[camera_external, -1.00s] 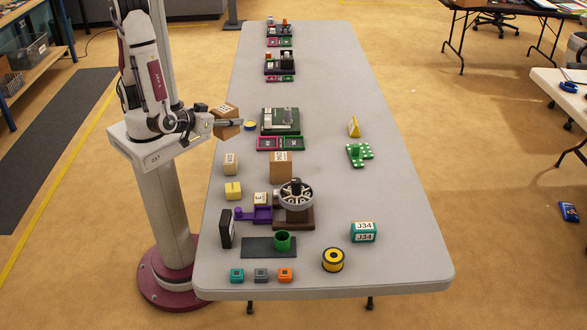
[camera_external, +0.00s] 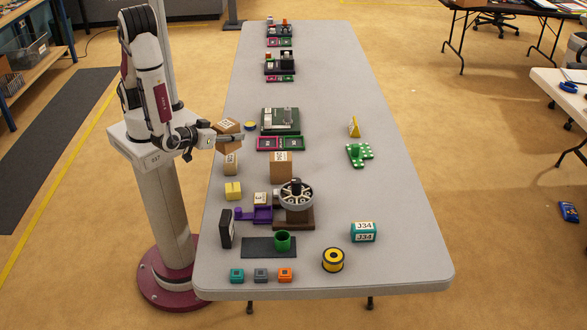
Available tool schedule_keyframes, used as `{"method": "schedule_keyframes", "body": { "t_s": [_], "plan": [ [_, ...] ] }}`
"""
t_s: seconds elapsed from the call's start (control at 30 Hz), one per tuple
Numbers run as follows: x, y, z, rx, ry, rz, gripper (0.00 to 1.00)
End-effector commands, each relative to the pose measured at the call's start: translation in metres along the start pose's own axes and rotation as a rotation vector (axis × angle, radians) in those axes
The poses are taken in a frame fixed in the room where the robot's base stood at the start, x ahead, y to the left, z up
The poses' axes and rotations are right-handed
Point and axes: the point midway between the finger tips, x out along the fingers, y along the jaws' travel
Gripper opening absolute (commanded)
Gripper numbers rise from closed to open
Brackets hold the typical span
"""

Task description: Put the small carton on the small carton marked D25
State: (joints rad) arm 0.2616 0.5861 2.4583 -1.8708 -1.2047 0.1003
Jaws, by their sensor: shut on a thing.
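A tan carton with a white label (camera_external: 227,125) is in my gripper (camera_external: 237,138), tilted, above the left edge of the table. My gripper is shut on it and partly hides it. A larger tan carton (camera_external: 281,168) with a label on top stands to the right. The lettering on these labels is too small to read surely, so I cannot tell which is D25.
A black-and-green device (camera_external: 281,121) stands beyond the cartons, with pink and green trays before it. A yellow block (camera_external: 233,191), a purple part (camera_external: 262,214) and a wheel on a brown base (camera_external: 296,196) stand nearer.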

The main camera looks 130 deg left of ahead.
Motion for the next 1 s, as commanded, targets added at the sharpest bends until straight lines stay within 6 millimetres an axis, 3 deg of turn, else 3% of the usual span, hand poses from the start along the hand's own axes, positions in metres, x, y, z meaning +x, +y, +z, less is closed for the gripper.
{"method": "schedule_keyframes", "body": {
  "t_s": [0.37,0.8,1.0],
  "plan": [
    [0.002,0.0,0.004,0.001,0.001,-0.001,0.13],
    [0.014,-0.001,0.034,0.002,0.001,-0.001,0.13],
    [0.016,-0.001,0.038,0.0,0.001,-0.001,0.13]
  ]
}}
